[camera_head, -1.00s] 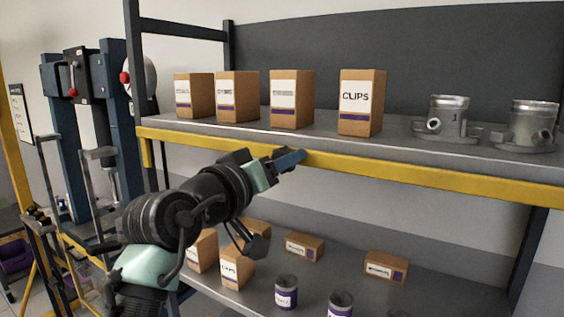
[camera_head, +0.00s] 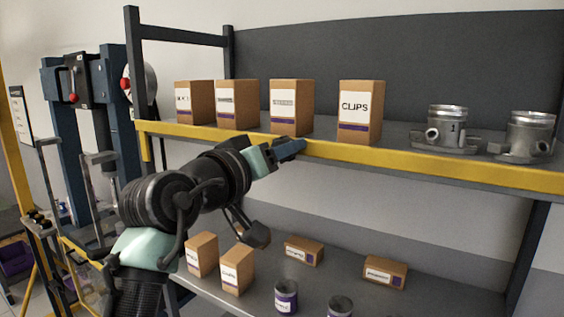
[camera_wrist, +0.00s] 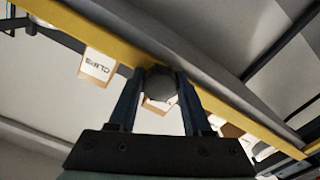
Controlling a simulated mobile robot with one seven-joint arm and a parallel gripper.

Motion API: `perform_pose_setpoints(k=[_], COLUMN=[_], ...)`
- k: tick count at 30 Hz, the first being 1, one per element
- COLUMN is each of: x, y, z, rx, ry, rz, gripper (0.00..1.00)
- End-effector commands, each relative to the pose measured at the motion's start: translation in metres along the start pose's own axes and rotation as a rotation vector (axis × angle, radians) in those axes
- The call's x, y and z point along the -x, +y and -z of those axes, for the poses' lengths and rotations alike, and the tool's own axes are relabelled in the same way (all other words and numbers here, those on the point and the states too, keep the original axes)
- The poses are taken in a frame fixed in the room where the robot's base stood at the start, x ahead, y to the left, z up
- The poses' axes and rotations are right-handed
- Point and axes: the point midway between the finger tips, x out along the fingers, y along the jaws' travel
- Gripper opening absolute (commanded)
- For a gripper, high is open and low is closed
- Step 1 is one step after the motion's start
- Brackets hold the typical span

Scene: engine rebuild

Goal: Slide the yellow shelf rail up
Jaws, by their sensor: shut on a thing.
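The yellow shelf rail (camera_head: 430,163) runs along the front edge of the upper shelf (camera_head: 393,134). My gripper (camera_head: 290,148) reaches the rail from the left and below, left of the rail's middle. In the wrist view, the rail (camera_wrist: 90,35) crosses diagonally beyond my fingertips. My gripper (camera_wrist: 160,75) has a finger on each side of a dark, many-sided knob (camera_wrist: 160,84) at the rail and is shut on it. The contact surfaces are hidden.
Several brown boxes, among them a clips box (camera_head: 360,110), and two metal pistons (camera_head: 447,128) stand on the upper shelf. The lower shelf (camera_head: 255,297) holds boxes and purple-labelled cans (camera_head: 286,296). A dark upright post (camera_head: 139,75) stands at the left.

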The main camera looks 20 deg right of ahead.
Motion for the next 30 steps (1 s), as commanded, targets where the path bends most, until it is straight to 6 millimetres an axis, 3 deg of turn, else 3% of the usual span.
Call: perform_pose_setpoints(k=[1,3,14,15,19,30], x=[0.0,0.0,0.002,0.002,0.001,0.004], y=[0.008,0.012,0.014,0.015,0.014,0.013], z=[0.016,0.024,0.031,0.031,0.03,0.026], rx=[-0.003,-0.003,-0.005,-0.006,-0.005,-0.002], ry=[0.005,0.006,0.013,0.014,0.01,0.005], rz=[-0.001,0.0,-0.001,-0.001,-0.001,-0.001], gripper=[0.0,0.0,0.0,0.53,0.76,0.79])
